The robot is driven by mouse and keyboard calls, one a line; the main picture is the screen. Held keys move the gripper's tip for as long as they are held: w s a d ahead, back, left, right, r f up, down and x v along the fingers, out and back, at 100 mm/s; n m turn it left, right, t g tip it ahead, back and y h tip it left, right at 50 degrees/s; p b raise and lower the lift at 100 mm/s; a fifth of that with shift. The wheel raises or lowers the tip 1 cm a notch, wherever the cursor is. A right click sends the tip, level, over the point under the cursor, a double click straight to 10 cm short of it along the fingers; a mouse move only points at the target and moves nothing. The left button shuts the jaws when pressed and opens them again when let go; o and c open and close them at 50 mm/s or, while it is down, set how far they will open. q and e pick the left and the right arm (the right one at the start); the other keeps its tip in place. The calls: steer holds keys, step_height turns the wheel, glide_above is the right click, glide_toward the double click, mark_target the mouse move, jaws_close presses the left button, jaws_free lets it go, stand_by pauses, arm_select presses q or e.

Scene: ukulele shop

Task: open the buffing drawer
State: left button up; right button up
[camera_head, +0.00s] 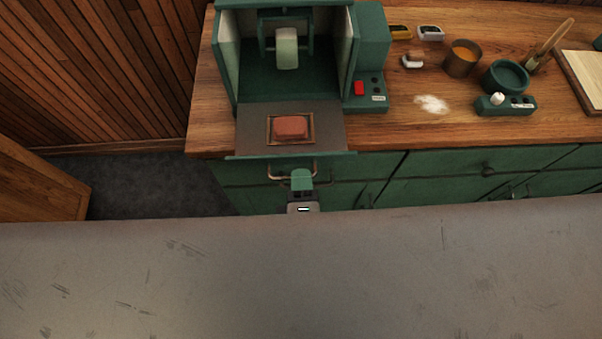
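The green buffing machine (364,42) stands on the wooden counter, with a pale buffing wheel (287,48) inside its hood. A flat dark drawer (251,130) extends from under the hood to the counter's front edge. A reddish block (291,127) sits in a framed recess in it. The drawer has a green front lip and a metal bar handle (271,171). My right gripper (301,179) is at the handle, its green fingertips overlapping the bar right of its middle. I cannot see whether the fingers are closed on it. My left gripper is not in view.
A grey scratched surface (300,280) fills the lower view and hides my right arm. Green cabinet fronts (440,190) lie below.

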steer(key=b+v, duration=0.2)
steer(key=v, duration=0.6)
steer(key=shift+s, duration=0.2)
steer(key=s+d+f+m+g, duration=0.15)
steer(key=f+g, duration=0.25)
steer(key=f, duration=1.1)
steer(key=s+d+f+g, duration=0.1)
steer(key=d+f+g, duration=0.25)
steer(key=f, duration=1.15)
steer(key=s+d+f+m+g, duration=0.3)
steer(key=s+d+f+m, duration=0.3)
steer(key=d+f+m, duration=0.1)
steer(key=s+d+f+m+g, duration=0.4)
steer(key=s+d+f+m, duration=0.2)
steer(key=d+f, duration=0.4)
steer(key=shift+s+f+m, duration=0.25)
steer(key=shift+f+m, duration=0.3)
steer(key=shift+f, duration=0.45)
steer(key=shift+o, duration=0.3)
steer(key=shift+d, duration=0.1)
